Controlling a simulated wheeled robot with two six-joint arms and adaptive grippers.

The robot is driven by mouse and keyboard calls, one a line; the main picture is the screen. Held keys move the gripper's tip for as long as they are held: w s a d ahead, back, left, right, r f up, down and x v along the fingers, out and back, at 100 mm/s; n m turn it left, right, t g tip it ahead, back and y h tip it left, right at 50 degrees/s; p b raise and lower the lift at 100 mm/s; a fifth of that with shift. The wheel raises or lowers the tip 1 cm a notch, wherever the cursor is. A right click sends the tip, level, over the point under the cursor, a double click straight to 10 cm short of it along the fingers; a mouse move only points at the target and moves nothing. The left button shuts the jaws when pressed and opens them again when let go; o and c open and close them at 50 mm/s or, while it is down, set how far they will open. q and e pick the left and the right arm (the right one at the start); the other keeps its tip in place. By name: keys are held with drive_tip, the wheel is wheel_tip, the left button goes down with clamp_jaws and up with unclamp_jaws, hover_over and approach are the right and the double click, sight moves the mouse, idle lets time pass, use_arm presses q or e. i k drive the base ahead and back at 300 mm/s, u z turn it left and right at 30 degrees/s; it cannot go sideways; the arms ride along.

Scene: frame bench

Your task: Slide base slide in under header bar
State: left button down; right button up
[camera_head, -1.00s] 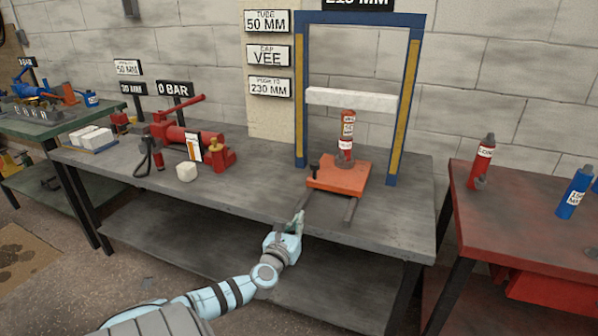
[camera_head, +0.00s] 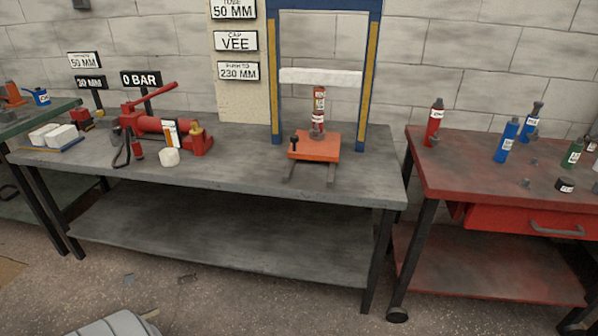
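The orange base slide (camera_head: 314,148) sits on two dark rails on the grey bench, with a small black knob at its left. A red cylinder (camera_head: 319,107) with labels stands upright on the slide. The white header bar (camera_head: 321,77) spans the blue and yellow frame (camera_head: 276,85) just above the cylinder's top. The cylinder appears under the bar; whether they touch I cannot tell. Neither of my grippers is in view.
A red table (camera_head: 460,168) at right holds several bottles. Signs (camera_head: 236,41) hang left of the frame. The bench front is clear.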

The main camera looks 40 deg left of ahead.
sight(325, 147)
drive_tip(key=u, duration=0.5)
drive_tip(key=i, duration=0.45)
drive_tip(key=u, duration=0.2)
